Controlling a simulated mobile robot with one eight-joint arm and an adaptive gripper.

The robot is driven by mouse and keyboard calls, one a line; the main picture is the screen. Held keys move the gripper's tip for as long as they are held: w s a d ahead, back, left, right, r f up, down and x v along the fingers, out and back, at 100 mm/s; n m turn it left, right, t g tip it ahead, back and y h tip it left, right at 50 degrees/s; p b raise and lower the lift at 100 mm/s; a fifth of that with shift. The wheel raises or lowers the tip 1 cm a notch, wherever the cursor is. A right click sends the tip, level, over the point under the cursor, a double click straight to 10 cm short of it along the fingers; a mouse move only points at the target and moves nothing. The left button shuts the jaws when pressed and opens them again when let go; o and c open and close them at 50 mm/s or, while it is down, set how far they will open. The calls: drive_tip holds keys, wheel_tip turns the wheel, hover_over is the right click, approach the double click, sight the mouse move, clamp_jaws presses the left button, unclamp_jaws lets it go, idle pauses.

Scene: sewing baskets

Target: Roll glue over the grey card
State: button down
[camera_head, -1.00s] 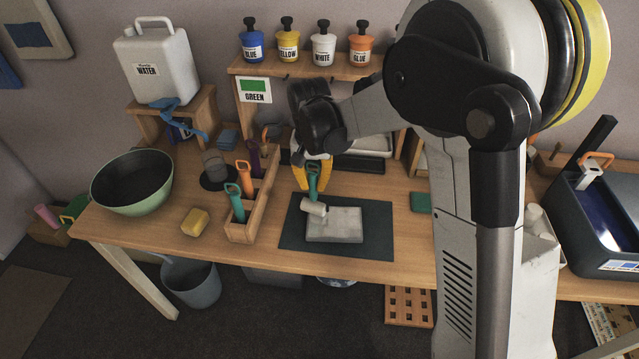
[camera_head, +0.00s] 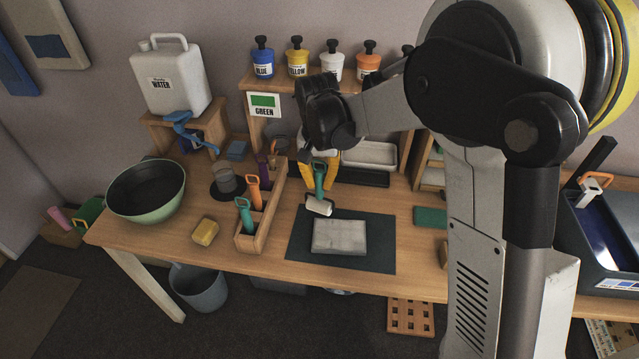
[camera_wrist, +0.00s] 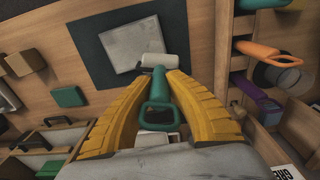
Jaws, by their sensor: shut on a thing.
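The grey card (camera_head: 340,236) lies on a dark green mat (camera_head: 380,245) at the front of the table. It also shows in the wrist view (camera_wrist: 130,40). My gripper (camera_head: 318,174) is shut on the green handle of a roller (camera_head: 319,207) with a white head. In the wrist view, the yellow fingers close around the green handle (camera_wrist: 158,90), and the white roller head (camera_wrist: 153,60) is beside the card's edge. The head is just behind the card's upper left corner in the head view. I cannot tell whether it touches the mat.
A wooden rack (camera_head: 249,243) with orange, purple and green handled tools stands left of the mat. A yellow sponge (camera_head: 205,232) and a green bowl (camera_head: 147,188) are farther left. A pale tray (camera_head: 370,155) is behind. A green block (camera_head: 430,217) lies right of the mat.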

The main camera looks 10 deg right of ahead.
sight(319, 171)
drive_tip(key=shift+r+p, duration=1.05)
drive_tip(key=shift+r, duration=0.5)
drive_tip(key=shift+f, duration=0.1)
